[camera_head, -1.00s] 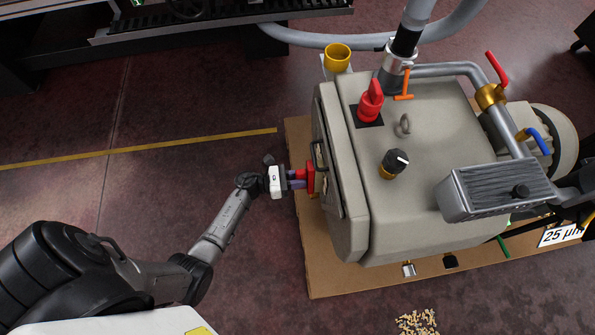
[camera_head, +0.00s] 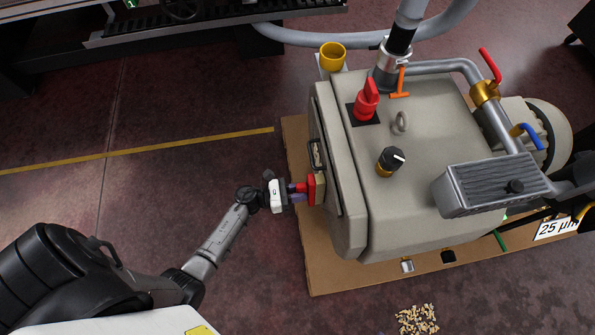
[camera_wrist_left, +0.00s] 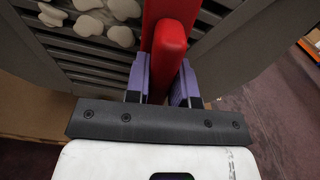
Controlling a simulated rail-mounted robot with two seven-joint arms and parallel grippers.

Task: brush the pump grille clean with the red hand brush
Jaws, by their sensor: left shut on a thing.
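The red hand brush (camera_head: 311,188) is held in my left gripper (camera_head: 298,191), beside the pump's left side. Its tan bristle end points at the pump; I cannot tell whether it touches. In the left wrist view the red brush handle (camera_wrist_left: 170,45) stands between the two purple fingers of my left gripper (camera_wrist_left: 166,80), which are shut on it. The pump (camera_head: 430,130) is a big beige housing. Its slatted grille (camera_wrist_left: 85,60) shows in the left wrist view, with several whitish lumps (camera_wrist_left: 90,22) on its upper left part. The brush hides part of the grille. My right gripper is not in view.
The pump stands on a tan board (camera_head: 335,275). Valves, a grey hose (camera_head: 320,38) and a ribbed metal box (camera_head: 490,185) surround its top and right. Loose pale chips (camera_head: 418,320) lie on the floor at the front. The floor left of the pump is clear.

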